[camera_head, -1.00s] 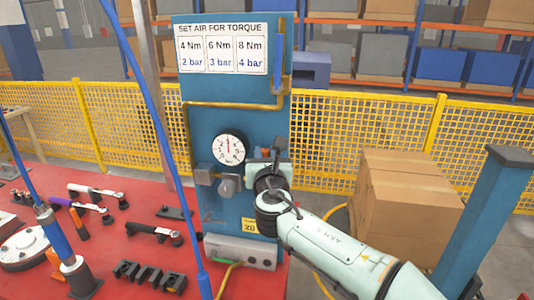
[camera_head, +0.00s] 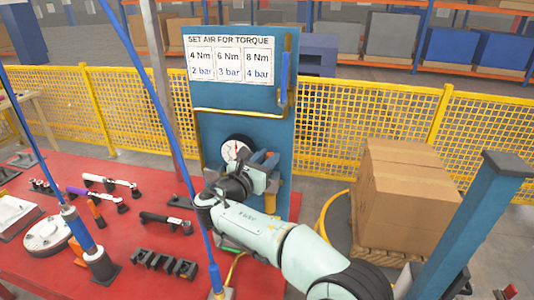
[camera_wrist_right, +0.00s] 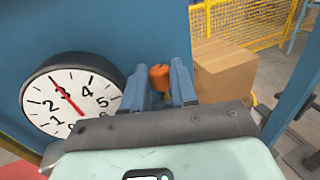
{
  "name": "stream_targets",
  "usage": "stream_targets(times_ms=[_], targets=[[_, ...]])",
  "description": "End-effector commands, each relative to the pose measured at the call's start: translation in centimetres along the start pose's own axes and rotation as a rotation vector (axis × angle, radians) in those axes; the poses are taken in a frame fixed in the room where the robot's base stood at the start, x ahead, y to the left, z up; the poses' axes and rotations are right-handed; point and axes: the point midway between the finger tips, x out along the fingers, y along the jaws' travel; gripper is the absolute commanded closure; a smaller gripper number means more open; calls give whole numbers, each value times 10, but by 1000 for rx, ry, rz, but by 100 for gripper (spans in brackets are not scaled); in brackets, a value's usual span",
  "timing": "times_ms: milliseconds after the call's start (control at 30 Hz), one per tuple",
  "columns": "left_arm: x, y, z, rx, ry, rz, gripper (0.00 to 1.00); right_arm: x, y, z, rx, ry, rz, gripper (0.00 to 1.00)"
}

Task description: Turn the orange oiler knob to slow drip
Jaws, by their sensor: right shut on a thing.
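The orange oiler knob (camera_wrist_right: 159,75) shows in the right wrist view between the two blue-grey fingers of my right gripper (camera_head: 266,160). The gripper is shut on it, in front of the blue panel (camera_head: 240,122). In the head view the gripper and wrist hide the knob. The white round pressure gauge (camera_wrist_right: 72,97) is just left of the fingers in the wrist view, its red needle near 3. The gauge also shows in the head view (camera_head: 236,146), partly covered by my wrist. My left gripper is not in view.
An amber part (camera_head: 270,203) shows below the gripper. A red table (camera_head: 90,265) at left holds several torque tools and a black rack (camera_head: 165,263). Stacked cartons (camera_head: 405,200) and a blue post (camera_head: 475,225) are at right.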

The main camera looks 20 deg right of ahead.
Motion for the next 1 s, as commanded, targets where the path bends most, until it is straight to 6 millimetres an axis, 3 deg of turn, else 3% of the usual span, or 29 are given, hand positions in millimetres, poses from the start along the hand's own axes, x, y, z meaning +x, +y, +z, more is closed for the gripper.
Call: stream_targets(times_ms=[400, 433, 467, 867, 1000], targets=[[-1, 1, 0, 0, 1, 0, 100, 0, 0, 0, 3, -2, -6, 100], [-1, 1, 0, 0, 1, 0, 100, 0, 0, 0, 3, -2, -6, 70], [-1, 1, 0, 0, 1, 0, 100, 0, 0, 0, 3, -2, -6, 63], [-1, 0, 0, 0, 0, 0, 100, 0, 0, 0, 2, -1, -4, 63], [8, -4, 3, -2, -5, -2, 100, 0, -2, -2, 4, 0, 21, 63]])
